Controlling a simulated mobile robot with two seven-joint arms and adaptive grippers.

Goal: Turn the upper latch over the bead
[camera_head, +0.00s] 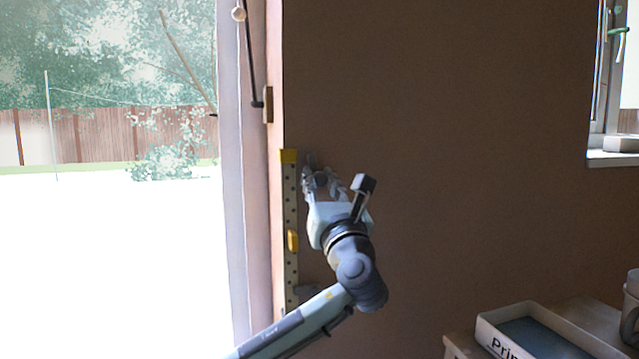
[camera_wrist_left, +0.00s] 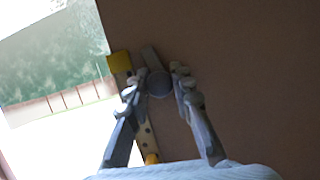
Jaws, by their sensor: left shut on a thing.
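The bead (camera_head: 290,205) is a pale upright strip with holes along the wall's edge, with a yellow piece at its top and another lower down. It also shows in the wrist view (camera_wrist_left: 143,130). The upper latch (camera_wrist_left: 159,83) is a grey round knob with a short flat bar, just right of the bead. Its bar points up, roughly along the bead, and does not appear to cross it. My left gripper (camera_head: 318,174) is shut on the latch, its fingers on either side of the knob in the wrist view (camera_wrist_left: 154,83). My right gripper is out of view.
A grey piece, perhaps a lower latch (camera_head: 306,290), sits beside the bead's lower part. A bright opening lies left of the bead; bare brown wall (camera_head: 450,130) lies right. A white tray (camera_head: 485,328) stands on a surface at the lower right.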

